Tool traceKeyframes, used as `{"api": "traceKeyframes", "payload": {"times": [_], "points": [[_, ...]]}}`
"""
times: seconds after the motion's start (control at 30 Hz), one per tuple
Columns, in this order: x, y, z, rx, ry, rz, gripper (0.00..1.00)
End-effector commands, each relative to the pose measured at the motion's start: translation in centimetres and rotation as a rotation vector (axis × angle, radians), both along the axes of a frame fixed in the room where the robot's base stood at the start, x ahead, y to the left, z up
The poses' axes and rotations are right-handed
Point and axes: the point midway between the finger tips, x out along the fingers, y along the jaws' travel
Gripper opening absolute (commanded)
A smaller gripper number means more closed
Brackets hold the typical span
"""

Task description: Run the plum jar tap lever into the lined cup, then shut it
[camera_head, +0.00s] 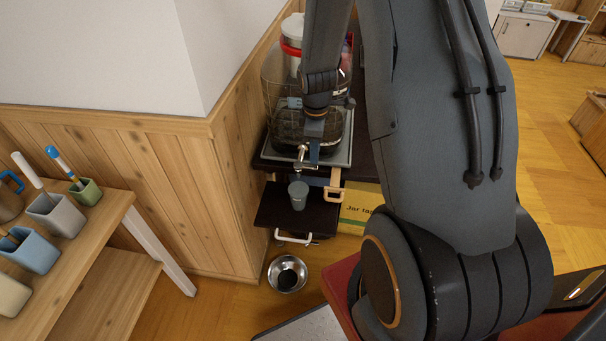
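A large clear jar (276,82) with dark contents low inside stands on a grey-edged tray, partly hidden behind my arm. Its metal tap (302,154) sticks out at the front, above a small grey cup (298,196). The cup stands upright on a dark lower shelf (270,206); I cannot make out a line on it. My gripper (313,148) points down in front of the jar, close beside the tap. Whether it touches the lever is unclear. Its fingers are too small and overlapped to show whether they are open or shut.
A tan wooden loop (335,192) and a white handle (293,238) project near the shelf. A yellow sign (360,208) is to the right. A metal bowl (287,273) sits on the floor below. A wood-panelled wall (232,180) closes off the left side.

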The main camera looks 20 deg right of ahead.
Motion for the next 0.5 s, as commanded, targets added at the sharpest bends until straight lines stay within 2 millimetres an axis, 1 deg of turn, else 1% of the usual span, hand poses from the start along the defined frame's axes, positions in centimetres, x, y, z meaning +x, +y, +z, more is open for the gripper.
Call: {"api": "traceKeyframes", "payload": {"times": [0.03, 0.5], "points": [[0.1, 0.0, -0.6, 0.0, 0.0, 0.0, 0.27], [0.4, -0.2, -4.0, 0.0, 0.0, -0.001, 0.27]]}}
